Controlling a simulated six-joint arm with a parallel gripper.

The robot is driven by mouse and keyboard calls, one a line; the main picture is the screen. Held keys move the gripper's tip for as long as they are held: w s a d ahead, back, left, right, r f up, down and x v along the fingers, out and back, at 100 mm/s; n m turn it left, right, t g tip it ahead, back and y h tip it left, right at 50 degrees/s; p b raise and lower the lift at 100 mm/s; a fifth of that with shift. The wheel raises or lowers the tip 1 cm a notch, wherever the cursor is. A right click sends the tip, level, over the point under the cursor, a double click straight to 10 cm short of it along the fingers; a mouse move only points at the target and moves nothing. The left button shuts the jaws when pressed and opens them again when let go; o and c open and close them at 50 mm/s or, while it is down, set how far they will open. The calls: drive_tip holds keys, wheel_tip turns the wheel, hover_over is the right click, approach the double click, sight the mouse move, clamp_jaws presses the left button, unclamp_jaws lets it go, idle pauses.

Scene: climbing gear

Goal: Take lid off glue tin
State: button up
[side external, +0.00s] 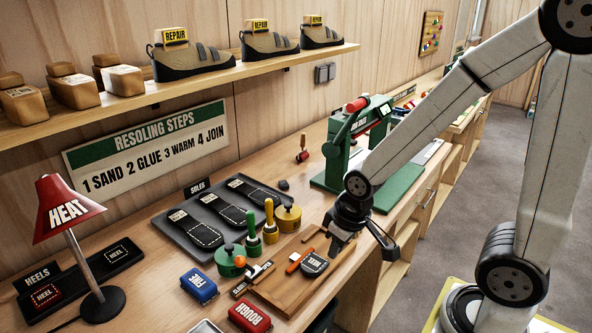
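Two squat round tins stand on the bench left of my gripper: a green tin (230,263) with an orange knob near its top, and a yellow tin (289,217) with a small knob on top. Both look covered; I cannot read which one holds glue. A green upright handle (253,226) and a yellow upright handle (270,215) stand between them. My gripper (337,243) points down above the right edge of the wooden board, right of both tins and apart from them. Its fingers are small and dark, so their opening is unclear. I see nothing held.
The wooden board (268,288) carries a black heel piece (314,264) and an orange-handled tool (299,260). A tray of soles (178,238) lies behind the tins. Blue (199,286) and red (250,317) blocks sit in front. A green press (340,160) stands behind my gripper.

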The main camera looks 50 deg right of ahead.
drive_tip(key=o, duration=0.7)
drive_tip(key=n+g+y, duration=0.1)
drive_tip(key=n, duration=0.8)
hover_over(288, 204)
drive_tip(key=d, duration=0.1)
drive_tip(key=shift+s+r, duration=0.4)
drive_tip(key=shift+s, duration=0.05)
drive_tip(key=shift+f, duration=0.1)
drive_tip(key=shift+w+a+f, duration=0.1)
drive_tip(key=shift+w+f, duration=0.05)
drive_tip(key=shift+f, duration=1.05)
drive_tip(key=shift+f, duration=0.1)
